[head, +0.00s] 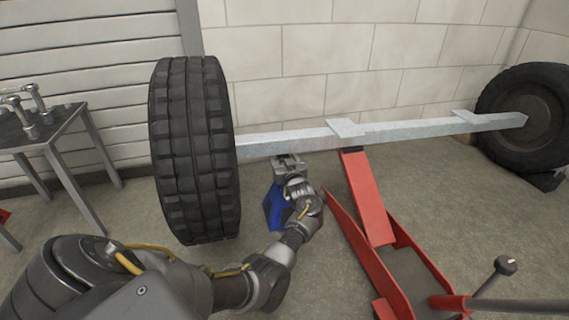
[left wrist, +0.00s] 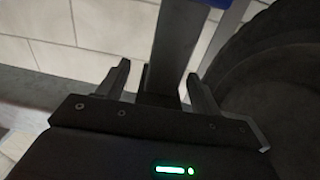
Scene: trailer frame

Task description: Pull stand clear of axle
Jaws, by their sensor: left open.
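The blue jack stand (head: 272,207) stands on the floor under the left part of the grey steel axle (head: 290,140), just right of the near tyre. My left gripper (head: 288,162) is at the top of the stand, just below the axle, and partly hides it. In the left wrist view the open fingers of this gripper (left wrist: 162,88) stand on either side of the stand's grey post (left wrist: 178,45). A blue part of the stand (left wrist: 218,3) shows at that view's top edge. Whether the stand's top touches the axle is hidden. My right gripper is not in view.
A red floor jack (head: 366,195) reaches up to the axle's middle. The near tyre (head: 195,150) stands close left of my gripper; the far tyre (head: 528,110) is at right. A metal table (head: 50,125) with tools is at left. A block wall (head: 330,60) stands behind.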

